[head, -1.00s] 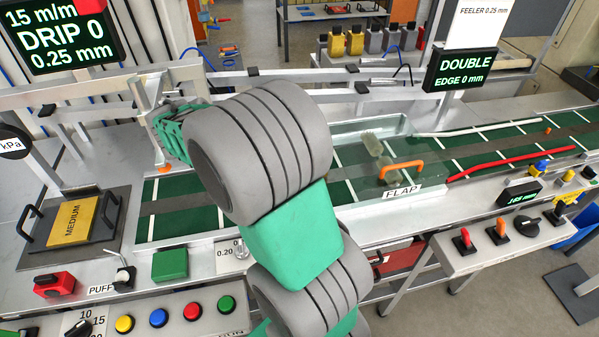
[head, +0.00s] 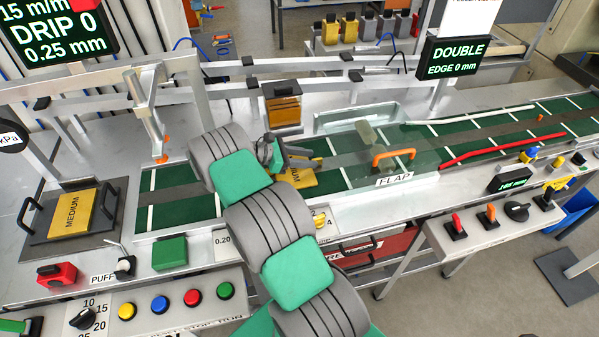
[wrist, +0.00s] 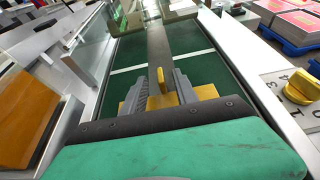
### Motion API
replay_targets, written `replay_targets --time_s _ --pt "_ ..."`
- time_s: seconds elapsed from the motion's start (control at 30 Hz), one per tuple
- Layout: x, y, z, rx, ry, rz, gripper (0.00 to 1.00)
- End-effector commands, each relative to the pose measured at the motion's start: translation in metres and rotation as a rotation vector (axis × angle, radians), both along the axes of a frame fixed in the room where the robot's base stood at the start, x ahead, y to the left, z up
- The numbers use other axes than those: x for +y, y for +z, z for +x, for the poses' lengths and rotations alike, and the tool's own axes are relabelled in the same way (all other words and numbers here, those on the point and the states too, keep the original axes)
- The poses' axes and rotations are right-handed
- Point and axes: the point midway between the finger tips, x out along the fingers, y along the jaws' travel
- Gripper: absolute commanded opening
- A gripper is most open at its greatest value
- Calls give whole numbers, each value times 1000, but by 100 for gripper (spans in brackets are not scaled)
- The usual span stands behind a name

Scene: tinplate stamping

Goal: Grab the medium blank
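A yellow medium blank (head: 302,178) lies flat on the green belt (head: 180,212), its label partly hidden by my gripper. My gripper (head: 312,160) is low over it. In the wrist view the fingers (wrist: 161,88) are spread, with an upright yellow tab (wrist: 161,78) between them and gaps on both sides. Yellow of the blank (wrist: 206,92) shows beneath and beside the fingers. Whether the fingers touch it I cannot tell. Another yellow plate marked MEDIUM (head: 72,212) lies on the dark holder (head: 40,248) at the left.
A clear flap cover with an orange handle (head: 393,156) stands over the belt just right of my gripper. An orange-brown panel (head: 284,108) stands behind the belt. A metal post (head: 148,115) rises to the left. Buttons and knobs line the front edge.

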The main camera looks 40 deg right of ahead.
Motion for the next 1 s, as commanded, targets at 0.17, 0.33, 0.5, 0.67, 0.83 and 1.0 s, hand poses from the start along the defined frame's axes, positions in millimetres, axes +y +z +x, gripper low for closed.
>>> replay_targets --time_s 0.17,0.33,0.5,0.67,0.83,1.0 --pt "-21 -19 -4 0 4 1 35" --pt "-29 -17 -4 0 11 1 35" --pt "-28 -17 -3 1 12 2 31" --pt "-28 -17 -4 0 11 1 18" --pt "-28 -17 -4 0 11 1 4" --pt "-28 -17 -4 1 10 1 0"
